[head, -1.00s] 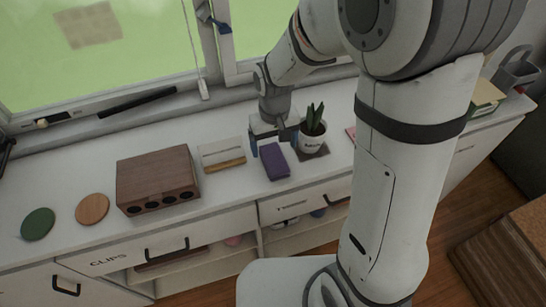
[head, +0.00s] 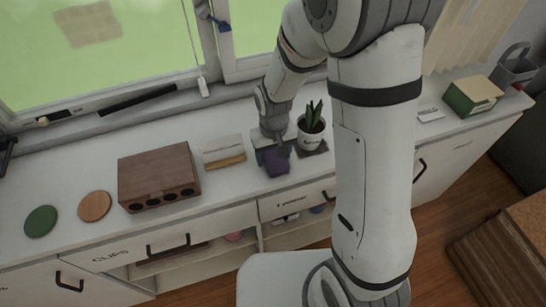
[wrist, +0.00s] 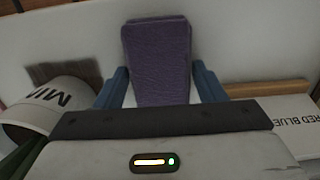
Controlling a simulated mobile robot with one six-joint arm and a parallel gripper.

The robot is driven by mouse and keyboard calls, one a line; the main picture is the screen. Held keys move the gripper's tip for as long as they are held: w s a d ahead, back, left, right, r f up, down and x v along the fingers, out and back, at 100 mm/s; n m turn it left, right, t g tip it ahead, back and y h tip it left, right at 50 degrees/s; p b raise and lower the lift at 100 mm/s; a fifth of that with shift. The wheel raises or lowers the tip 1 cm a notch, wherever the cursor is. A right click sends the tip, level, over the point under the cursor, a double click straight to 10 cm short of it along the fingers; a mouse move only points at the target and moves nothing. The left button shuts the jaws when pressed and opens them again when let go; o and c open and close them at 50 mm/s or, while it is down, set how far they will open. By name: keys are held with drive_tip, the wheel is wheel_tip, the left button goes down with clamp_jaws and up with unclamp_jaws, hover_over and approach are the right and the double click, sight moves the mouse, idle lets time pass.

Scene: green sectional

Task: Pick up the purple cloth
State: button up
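The purple cloth (wrist: 158,60) lies on the white counter, between the two blue fingers of my gripper (wrist: 160,85). In the wrist view the fingers press close on its two sides, and it looks narrower towards the gripper. In the head view the cloth (head: 275,163) looks bunched, and my gripper (head: 273,153) is low over its back part. My wrist hides the cloth's back edge. I cannot see any clear lift off the counter.
A potted plant (head: 312,128) in a white pot stands close on the right of my gripper. A small block (head: 223,152) and a brown wooden box (head: 158,177) are to the left. Two round coasters (head: 94,206) lie farther left. A green box (head: 472,97) stands far right.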

sight(274, 155)
drive_tip(key=c, duration=0.5)
drive_tip(key=shift+c, duration=0.2)
wheel_tip(274, 155, up, 10)
drive_tip(key=b, duration=0.1)
drive_tip(key=o, duration=0.4)
drive_tip(key=shift+c, duration=0.2)
drive_tip(key=c, duration=0.3)
drive_tip(key=shift+f, duration=0.1)
